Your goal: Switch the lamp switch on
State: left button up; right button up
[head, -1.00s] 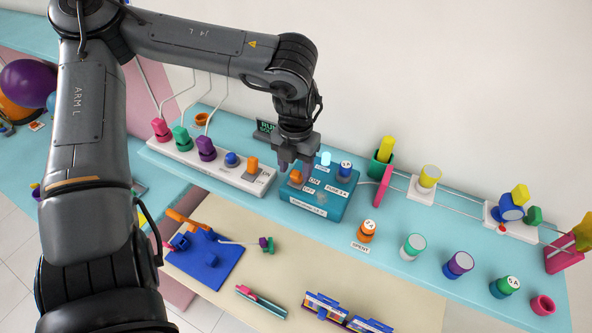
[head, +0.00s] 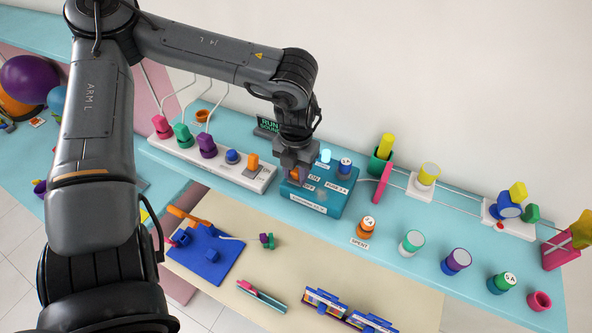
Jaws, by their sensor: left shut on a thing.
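The teal control box (head: 336,201) stands on the turquoise shelf, with printed labels including ON on its top. An orange switch (head: 295,174) sits at its left end, mostly covered by my left gripper. My left gripper (head: 294,177) points down over the box and is shut on the orange switch. A pale cyan lit piece (head: 326,156) and a blue cap with a white top (head: 345,165) are at the back of the box. My right gripper is not in view.
A white power strip (head: 255,182) with coloured plugs lies left of the box. An orange cylinder (head: 366,228) stands to the right by a SPENT label (head: 359,243). A dark RUN sign (head: 267,128) stands behind my gripper.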

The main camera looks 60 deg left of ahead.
pick_arm(q)
jog(key=shift+w+a+g+h, duration=0.3)
jog(key=shift+g+h, duration=0.3)
jog(key=shift+g, duration=0.2)
jog(key=shift+w+a+r+g+h, duration=0.1)
jog(key=shift+w+r+g+h, duration=0.1)
jog(key=shift+g+h, duration=0.3)
jog(key=g, duration=0.1)
jog(key=g+h+p, duration=0.1)
jog(key=shift+w+a+f+g+h, duration=0.1)
jog(key=shift+w+a+g+h, duration=0.2)
jog(key=shift+w, duration=0.1)
jog(key=shift+w+a+f+g+h, duration=0.1)
jog(key=shift+w+g+h, duration=0.1)
jog(key=shift+g+h, duration=0.35)
jog(key=o, duration=1)
jog(key=shift+c, duration=0.2)
